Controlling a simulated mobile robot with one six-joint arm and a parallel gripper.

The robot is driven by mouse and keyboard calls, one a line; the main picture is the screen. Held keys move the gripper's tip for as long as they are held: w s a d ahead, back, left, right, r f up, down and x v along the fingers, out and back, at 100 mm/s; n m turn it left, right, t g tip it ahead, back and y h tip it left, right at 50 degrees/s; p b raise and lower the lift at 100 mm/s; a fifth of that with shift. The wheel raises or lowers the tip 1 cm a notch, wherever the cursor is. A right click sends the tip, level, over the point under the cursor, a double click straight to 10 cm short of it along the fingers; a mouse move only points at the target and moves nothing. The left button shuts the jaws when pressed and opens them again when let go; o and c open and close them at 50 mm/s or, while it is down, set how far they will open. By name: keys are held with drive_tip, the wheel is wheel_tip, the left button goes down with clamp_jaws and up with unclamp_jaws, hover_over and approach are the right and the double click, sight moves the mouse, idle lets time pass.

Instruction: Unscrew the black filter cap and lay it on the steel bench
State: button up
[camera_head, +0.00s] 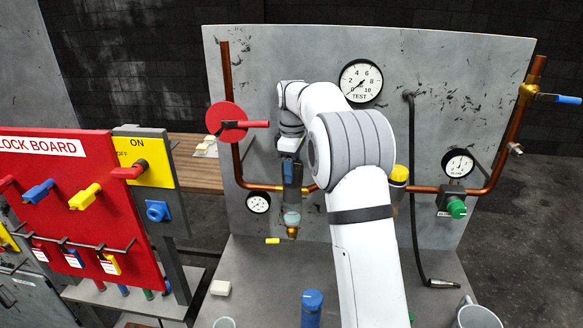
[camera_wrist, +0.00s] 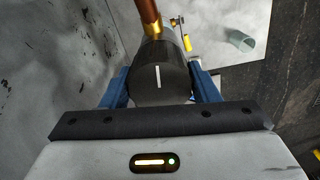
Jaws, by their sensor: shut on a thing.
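The black filter cap (camera_wrist: 160,82), with a white line on it, sits between the blue jaws of my gripper (camera_wrist: 162,88) in the wrist view. The jaws touch it on both sides and are shut on it. In the head view my gripper (camera_head: 291,190) points down in front of the grey panel and mostly hides the cap. A clear part with a brass end (camera_head: 293,232) shows just below the jaws. I cannot tell whether the cap is still threaded on. The steel bench (camera_head: 255,270) lies below, with bare surface in front of the panel.
A red valve handle (camera_head: 228,122) and copper pipe (camera_head: 232,160) are close to my arm. The red lock board (camera_head: 75,215) stands left.

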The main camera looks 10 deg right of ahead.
drive_tip(key=shift+f+n, duration=0.1)
drive_tip(key=shift+n, duration=0.3)
drive_tip(key=shift+n, duration=1.1)
drive_tip(key=shift+n, duration=0.9)
drive_tip(key=shift+n, duration=1.3)
